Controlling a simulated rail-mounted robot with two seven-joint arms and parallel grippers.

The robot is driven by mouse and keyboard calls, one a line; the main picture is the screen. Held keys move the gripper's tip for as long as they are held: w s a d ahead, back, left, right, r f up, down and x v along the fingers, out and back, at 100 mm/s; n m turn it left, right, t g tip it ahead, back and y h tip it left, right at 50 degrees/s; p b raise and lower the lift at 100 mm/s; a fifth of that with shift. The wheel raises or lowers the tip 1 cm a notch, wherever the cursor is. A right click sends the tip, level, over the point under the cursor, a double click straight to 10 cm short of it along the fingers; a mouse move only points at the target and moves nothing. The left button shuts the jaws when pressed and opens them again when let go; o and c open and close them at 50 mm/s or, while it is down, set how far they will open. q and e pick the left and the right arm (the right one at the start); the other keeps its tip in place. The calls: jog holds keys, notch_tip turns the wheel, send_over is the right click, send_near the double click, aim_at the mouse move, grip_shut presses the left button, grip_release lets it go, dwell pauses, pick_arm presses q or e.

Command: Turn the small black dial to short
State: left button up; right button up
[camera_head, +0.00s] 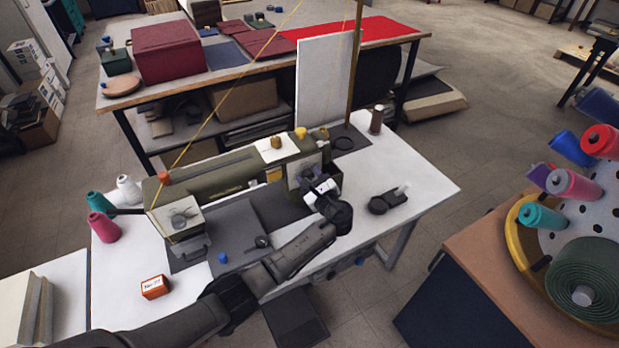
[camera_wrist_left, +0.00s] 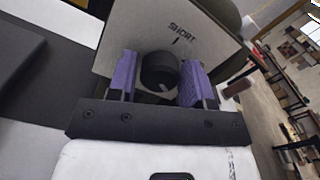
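The small black dial (camera_wrist_left: 158,71) shows in the left wrist view on a pale plate. The word SHORT (camera_wrist_left: 183,30) and a short tick are printed above it. A pale mark on the dial's face sits toward its lower edge, away from the tick. My left gripper (camera_wrist_left: 160,80) is open, with its purple finger pads on either side of the dial; I cannot tell whether they touch it. In the head view, my left gripper (camera_head: 308,182) is at the right end of the green sewing machine (camera_head: 235,178) and hides the dial. My right gripper is not in view.
The machine stands on a white table (camera_head: 420,185). An orange box (camera_head: 155,287), thread cones (camera_head: 103,227) and a black device (camera_head: 388,200) lie around it. A tall white panel (camera_head: 325,85) stands behind. A spool stand is at the right.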

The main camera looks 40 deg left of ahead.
pick_arm(q)
jog(key=c, duration=0.6)
jog(key=shift+o, duration=0.2)
